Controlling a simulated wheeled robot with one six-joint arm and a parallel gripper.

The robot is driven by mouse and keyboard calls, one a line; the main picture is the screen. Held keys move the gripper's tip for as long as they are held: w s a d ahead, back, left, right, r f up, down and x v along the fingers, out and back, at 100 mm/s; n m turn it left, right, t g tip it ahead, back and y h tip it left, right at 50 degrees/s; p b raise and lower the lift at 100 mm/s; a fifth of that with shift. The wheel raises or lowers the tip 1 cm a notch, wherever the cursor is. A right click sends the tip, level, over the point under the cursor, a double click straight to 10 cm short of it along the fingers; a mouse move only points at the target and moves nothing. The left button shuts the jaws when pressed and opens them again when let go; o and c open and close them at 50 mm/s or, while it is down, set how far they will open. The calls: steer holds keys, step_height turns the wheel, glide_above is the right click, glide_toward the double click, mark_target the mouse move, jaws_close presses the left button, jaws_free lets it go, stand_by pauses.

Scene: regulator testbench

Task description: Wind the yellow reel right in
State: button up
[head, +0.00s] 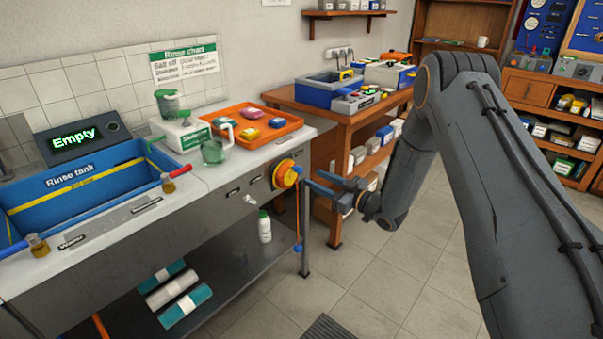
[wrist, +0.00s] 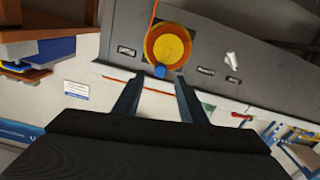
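The yellow reel (head: 286,174) is a round yellow disc with an orange rim, mounted on the grey front of the bench near its right end. In the wrist view the reel (wrist: 168,46) shows face on, with a blue knob (wrist: 160,72) at its edge. An orange hose or cord (wrist: 153,14) runs from it. My gripper (head: 312,184) is open and empty, just to the right of the reel in the head view. In the wrist view its fingers (wrist: 154,82) point at the reel, with the blue knob between and just beyond the tips. No contact is visible.
The bench holds a blue rinse tank (head: 85,185), a green-and-white device (head: 182,132) and an orange tray (head: 254,126). A white bottle (head: 264,226) stands on the lower shelf (head: 225,275). A wooden table (head: 340,115) stands behind.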

mark_target(302, 172)
steer(key=p+x, duration=0.1)
steer(key=x, duration=0.6)
steer(key=shift+w+a, duration=0.15)
steer(key=shift+a, duration=0.2)
jaws_close()
